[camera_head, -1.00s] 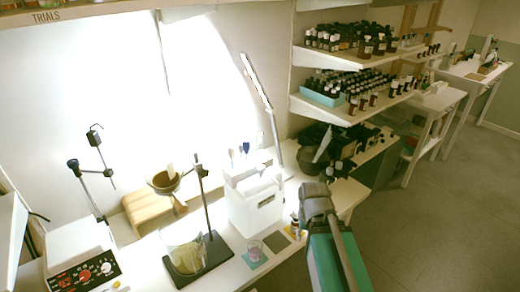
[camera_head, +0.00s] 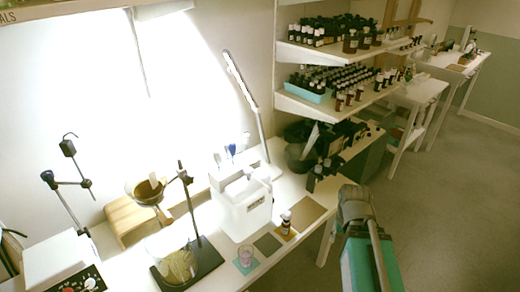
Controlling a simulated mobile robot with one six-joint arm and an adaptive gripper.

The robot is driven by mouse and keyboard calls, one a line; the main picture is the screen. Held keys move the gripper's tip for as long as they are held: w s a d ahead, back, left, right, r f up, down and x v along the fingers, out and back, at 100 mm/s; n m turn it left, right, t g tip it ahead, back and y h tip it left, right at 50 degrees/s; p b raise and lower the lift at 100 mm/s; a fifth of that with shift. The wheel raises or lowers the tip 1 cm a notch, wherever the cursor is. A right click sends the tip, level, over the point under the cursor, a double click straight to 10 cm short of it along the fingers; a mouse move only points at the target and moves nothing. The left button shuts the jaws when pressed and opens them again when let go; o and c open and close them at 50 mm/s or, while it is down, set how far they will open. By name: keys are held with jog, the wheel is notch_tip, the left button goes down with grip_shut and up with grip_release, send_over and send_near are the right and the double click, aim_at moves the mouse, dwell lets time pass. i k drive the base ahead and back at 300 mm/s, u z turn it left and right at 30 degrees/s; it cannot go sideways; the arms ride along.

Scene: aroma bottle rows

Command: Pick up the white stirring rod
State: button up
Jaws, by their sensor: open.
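A white holder (camera_head: 222,176) stands at the back of the bench, below the bright window. Several thin upright items (camera_head: 231,151) stand in it, some with blue tops and some pale; I cannot tell whether one is the white stirring rod. My arm (camera_head: 356,205), grey and teal, rises at the lower right, off the bench's front edge. I cannot make out my gripper's fingers; they seem hidden.
A white square container (camera_head: 245,209) stands mid-bench. A stand with a glass vessel (camera_head: 176,264) is left. Shelves of bottles (camera_head: 345,90) rise behind. Floor at right is clear.

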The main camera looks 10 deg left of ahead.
aim_at(246, 135)
jog(key=z, duration=0.4)
jog(key=k, duration=1.1)
jog(key=u, duration=0.9)
jog(key=i, duration=1)
